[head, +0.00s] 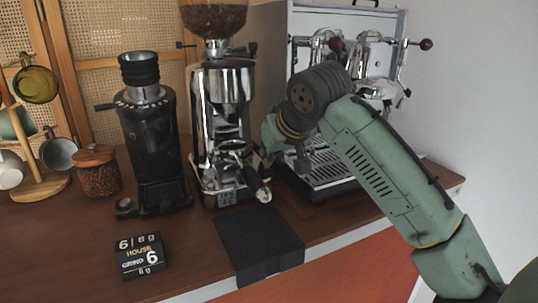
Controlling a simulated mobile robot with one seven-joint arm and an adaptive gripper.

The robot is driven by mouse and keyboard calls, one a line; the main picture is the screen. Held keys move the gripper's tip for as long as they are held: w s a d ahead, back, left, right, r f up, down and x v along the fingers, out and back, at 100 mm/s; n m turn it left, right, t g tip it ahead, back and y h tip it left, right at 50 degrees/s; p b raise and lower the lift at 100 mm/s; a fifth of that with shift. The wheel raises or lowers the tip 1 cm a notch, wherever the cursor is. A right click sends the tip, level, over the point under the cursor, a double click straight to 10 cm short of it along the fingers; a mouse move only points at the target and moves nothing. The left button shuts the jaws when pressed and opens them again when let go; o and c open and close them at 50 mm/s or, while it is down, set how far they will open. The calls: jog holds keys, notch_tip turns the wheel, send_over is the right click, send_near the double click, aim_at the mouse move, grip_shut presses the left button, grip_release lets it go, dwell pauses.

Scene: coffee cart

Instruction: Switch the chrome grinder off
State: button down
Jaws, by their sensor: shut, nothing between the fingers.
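The chrome grinder (209,100) stands upright on the brown counter, with a hopper of coffee beans (213,17) on top. A portafilter with a dark handle (262,192) sits at its front. My green arm reaches in from the lower right and bends down at the wrist. My gripper (263,157) is small and dark in the head view, close to the grinder's right side. It is shut with nothing held. I cannot tell whether its fingertips touch the grinder. I cannot make out the grinder's switch, and my wrist covers part of that right side.
A black grinder (155,145) stands to the left. A chrome espresso machine (325,172) stands behind my arm. A black mat (258,240) lies in front, with a sign block (140,257) to its left. A wooden-lidded jar (97,172) and a mug rack (45,186) are far left.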

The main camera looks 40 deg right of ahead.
jog(key=shift+w, duration=0.15)
jog(key=shift+w+d+r+p, duration=0.2)
jog(key=shift+w+p, duration=0.25)
jog(key=shift+w, duration=0.15)
